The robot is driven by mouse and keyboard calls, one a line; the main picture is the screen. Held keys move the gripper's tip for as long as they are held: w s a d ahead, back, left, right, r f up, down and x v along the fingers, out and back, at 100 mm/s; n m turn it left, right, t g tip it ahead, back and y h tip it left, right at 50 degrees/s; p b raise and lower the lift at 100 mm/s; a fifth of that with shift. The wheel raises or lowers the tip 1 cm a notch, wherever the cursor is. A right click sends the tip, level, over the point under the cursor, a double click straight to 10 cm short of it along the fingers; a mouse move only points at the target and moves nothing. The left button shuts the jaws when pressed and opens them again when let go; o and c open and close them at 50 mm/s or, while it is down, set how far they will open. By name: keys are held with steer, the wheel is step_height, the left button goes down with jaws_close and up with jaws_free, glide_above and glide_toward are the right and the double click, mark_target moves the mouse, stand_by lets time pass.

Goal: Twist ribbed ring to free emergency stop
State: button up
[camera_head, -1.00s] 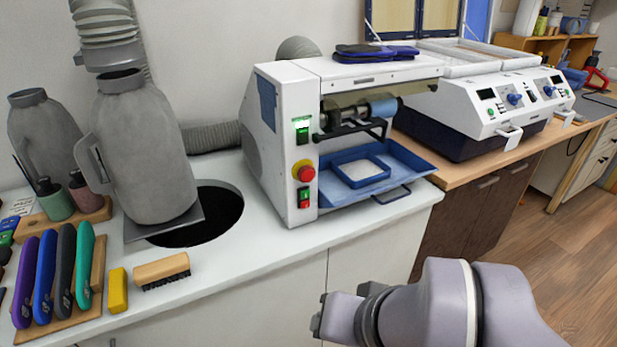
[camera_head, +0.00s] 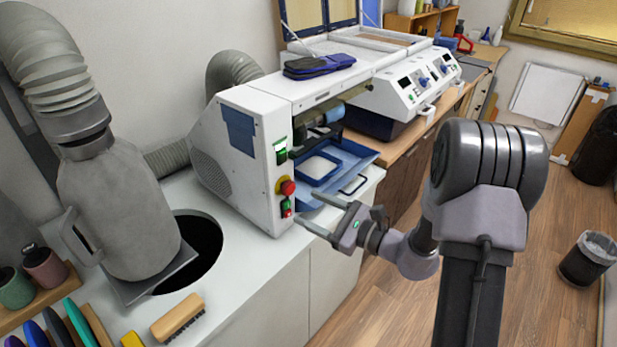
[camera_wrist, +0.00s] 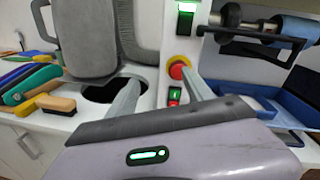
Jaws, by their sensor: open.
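The emergency stop is a red button (camera_head: 287,187) on a yellow base, on the front panel of the white machine (camera_head: 240,160). In the wrist view the red button (camera_wrist: 179,69) shows between and beyond the two fingers, nearer the right finger. A ribbed ring on it cannot be made out. My gripper (camera_head: 313,213) is open and empty, its fingers pointing at the panel just right of and below the button. In the wrist view my gripper (camera_wrist: 160,92) has a finger at each side, apart from the button.
A green-lit switch (camera_head: 281,150) sits above the button and a red-green rocker switch (camera_head: 287,208) below it. A blue tray (camera_head: 345,160) juts out to the right, close to my gripper. A grey jug-like vessel (camera_head: 115,215) stands left beside a dark round hole (camera_head: 200,250).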

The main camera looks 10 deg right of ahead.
mark_target(292, 190)
steer(key=shift+m+t+h, duration=0.8)
steer(key=shift+m, duration=0.1)
steer(key=w+a, duration=0.1)
steer(key=w, duration=0.2)
steer(key=w+f+p, duration=0.1)
steer(key=w, duration=0.2)
steer(key=w+a, duration=0.1)
steer(key=w, duration=0.2)
steer(key=shift+a+f+p, duration=0.25)
steer(key=shift+a+p, duration=0.05)
steer(key=shift+a, duration=0.05)
